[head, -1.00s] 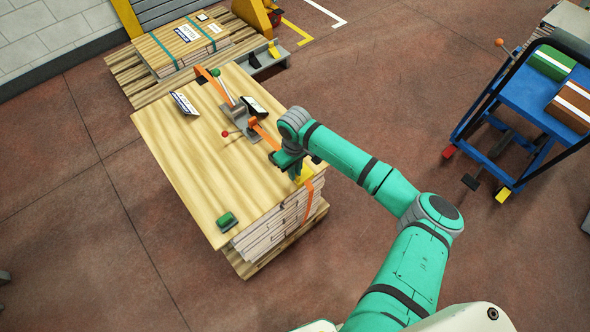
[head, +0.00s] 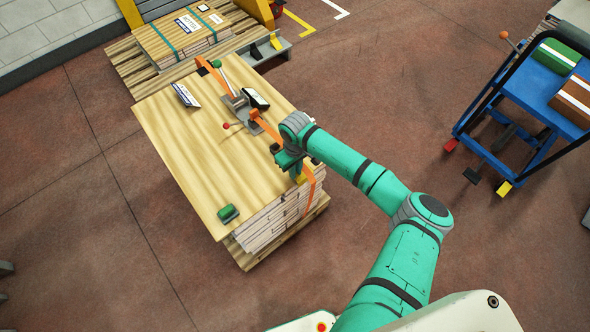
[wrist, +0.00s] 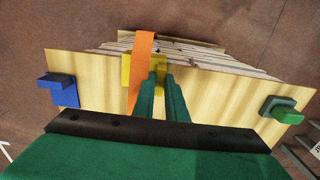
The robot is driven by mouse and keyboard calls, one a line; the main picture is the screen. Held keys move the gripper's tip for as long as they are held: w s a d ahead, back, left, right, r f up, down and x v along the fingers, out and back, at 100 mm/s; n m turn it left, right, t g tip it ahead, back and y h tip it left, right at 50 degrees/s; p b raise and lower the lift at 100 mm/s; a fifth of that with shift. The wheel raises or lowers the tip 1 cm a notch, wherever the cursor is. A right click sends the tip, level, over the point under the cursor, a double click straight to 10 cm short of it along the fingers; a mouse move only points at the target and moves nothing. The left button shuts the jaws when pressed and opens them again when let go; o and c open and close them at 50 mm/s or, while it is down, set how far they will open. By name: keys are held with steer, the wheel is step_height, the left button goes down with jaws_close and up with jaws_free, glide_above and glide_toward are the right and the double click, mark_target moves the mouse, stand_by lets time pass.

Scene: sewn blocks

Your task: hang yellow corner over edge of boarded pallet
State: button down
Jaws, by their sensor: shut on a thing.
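The boarded pallet (head: 180,150) is a stack of boards under a pale wooden top. The yellow corner (head: 301,179) is at the top's right edge in the head view. Whether the corner rests fully on the edge is partly hidden by the fingers.
A blue corner (wrist: 58,90) and a green corner (wrist: 284,110) sit on other parts of the board's rim. A strap tensioner (head: 240,105), a red-knobbed lever and dark-and-white pieces lie on top. A blue cart (head: 545,90) stands right; another pallet (head: 120,65) stands behind. Floor between is clear.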

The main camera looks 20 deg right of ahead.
steer(key=shift+f, duration=0.4)
steer(key=c, duration=1.7)
jaws_free()
step_height(320, 180, up, 11)
steer(key=shift+f, duration=0.1)
